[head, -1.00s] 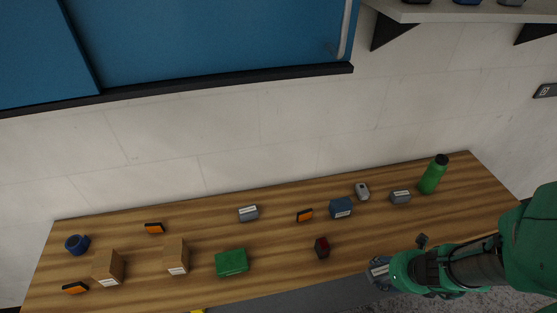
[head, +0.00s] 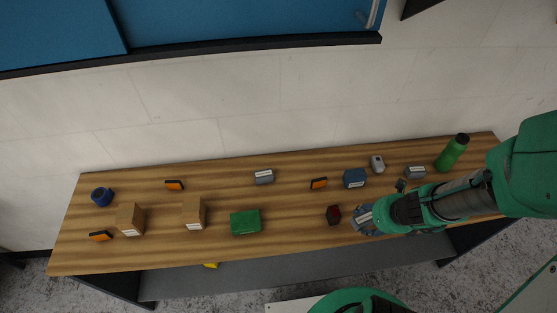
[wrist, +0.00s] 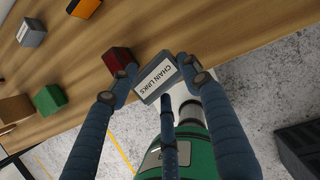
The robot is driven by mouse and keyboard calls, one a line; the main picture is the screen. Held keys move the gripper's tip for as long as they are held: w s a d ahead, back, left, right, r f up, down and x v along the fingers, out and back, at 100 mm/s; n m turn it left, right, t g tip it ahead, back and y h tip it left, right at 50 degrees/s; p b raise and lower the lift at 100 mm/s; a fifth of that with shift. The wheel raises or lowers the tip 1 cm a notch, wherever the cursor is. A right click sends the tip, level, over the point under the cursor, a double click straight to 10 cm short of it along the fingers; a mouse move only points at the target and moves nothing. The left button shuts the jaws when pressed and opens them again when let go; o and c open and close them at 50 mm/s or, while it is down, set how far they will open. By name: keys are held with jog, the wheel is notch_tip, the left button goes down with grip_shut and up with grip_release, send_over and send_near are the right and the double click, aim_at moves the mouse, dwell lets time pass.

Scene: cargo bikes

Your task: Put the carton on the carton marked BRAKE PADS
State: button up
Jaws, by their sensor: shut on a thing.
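My gripper (head: 362,221) is shut on a small grey carton (wrist: 158,77), whose white label reads CHAIN LINKS in the wrist view. The fingers (wrist: 160,80) press on its two sides, near the table's front edge. Other labelled boxes stand on the table: two brown cartons (head: 130,220) (head: 194,213) at left, a grey one (head: 264,177) at mid-back, a blue one (head: 354,178) and another grey one (head: 415,172) at right. Their labels are too small to read, so I cannot tell which is marked BRAKE PADS.
On the wooden table (head: 290,215) are a green box (head: 245,222), a red-and-black box (head: 333,214) left of my gripper, several orange-and-black items (head: 319,183), a blue round item (head: 102,196), a grey item (head: 377,163) and a green bottle (head: 453,152). The wall stands behind.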

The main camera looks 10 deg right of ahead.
jog(key=w+a+r+n+p, duration=0.1)
jog(key=w+a+n, duration=0.1)
jog(key=a, duration=0.6)
jog(key=w+a+n+y+p, duration=0.1)
jog(key=w+a+n+p, duration=0.1)
jog(key=w+a, duration=0.3)
jog(key=w+a+r+n+g+y+p, duration=0.1)
jog(key=w+a, duration=0.2)
jog(key=a, duration=0.8)
jog(key=shift+w+a+r+n, duration=0.3)
jog(key=shift+a+n, duration=0.1)
jog(key=shift+w, duration=0.15)
jog(key=p, duration=0.2)
send_over(263, 172)
jog(key=s+d, duration=0.1)
jog(key=shift+s+f, duration=0.1)
jog(key=shift+f, duration=0.65)
jog(key=shift+f+b, duration=0.75)
jog(key=shift+f, duration=1)
jog(key=shift+f, duration=0.1)
